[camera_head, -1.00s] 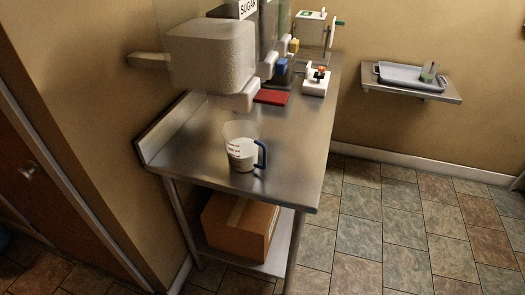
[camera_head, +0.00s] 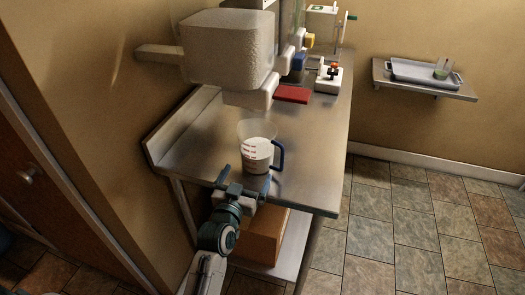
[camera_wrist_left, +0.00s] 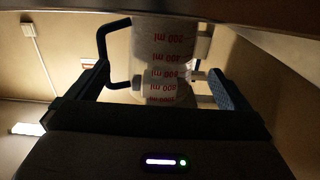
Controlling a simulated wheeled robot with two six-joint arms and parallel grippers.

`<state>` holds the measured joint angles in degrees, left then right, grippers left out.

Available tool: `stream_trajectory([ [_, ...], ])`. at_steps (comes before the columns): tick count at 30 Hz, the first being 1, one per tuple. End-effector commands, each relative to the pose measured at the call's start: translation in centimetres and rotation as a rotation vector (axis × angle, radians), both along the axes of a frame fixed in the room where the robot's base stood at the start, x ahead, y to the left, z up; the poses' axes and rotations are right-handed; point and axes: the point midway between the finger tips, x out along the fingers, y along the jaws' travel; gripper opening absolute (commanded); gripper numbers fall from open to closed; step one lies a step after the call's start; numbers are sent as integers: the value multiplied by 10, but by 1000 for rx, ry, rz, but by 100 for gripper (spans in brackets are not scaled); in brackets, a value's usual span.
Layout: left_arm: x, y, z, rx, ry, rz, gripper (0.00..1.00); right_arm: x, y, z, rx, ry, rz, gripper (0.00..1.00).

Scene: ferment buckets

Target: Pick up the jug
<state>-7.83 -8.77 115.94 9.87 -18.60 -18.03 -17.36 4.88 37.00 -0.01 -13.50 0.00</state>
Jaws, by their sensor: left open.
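The jug (camera_head: 256,150) is a clear measuring jug with red markings and a dark blue handle on its right side. It stands upright on the steel table (camera_head: 195,150), near the front edge. My left gripper (camera_head: 243,182) is open, just in front of the jug at the table's front edge. In the left wrist view the jug (camera_wrist_left: 165,60) shows between the two open fingers (camera_wrist_left: 160,88), with its dark handle at the left. I cannot tell whether the fingers touch it. My right gripper is not in view.
A large pale dispenser (camera_head: 225,50) overhangs the table behind the jug. A red block (camera_head: 292,94) and a white device (camera_head: 328,78) lie further back. A cardboard box (camera_head: 265,235) sits on the lower shelf. A wall shelf at right holds a grey tray (camera_head: 412,70).

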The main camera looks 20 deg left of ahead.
Motion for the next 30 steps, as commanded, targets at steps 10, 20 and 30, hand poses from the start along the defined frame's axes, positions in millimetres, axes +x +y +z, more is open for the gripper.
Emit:
stream_trajectory([
  [10,42,-1,2,1,2,0,100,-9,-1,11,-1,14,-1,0],
  [20,85,-1,8,1,3,-1,100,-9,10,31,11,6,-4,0],
  [30,93,-1,5,1,2,-1,100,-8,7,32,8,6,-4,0],
])
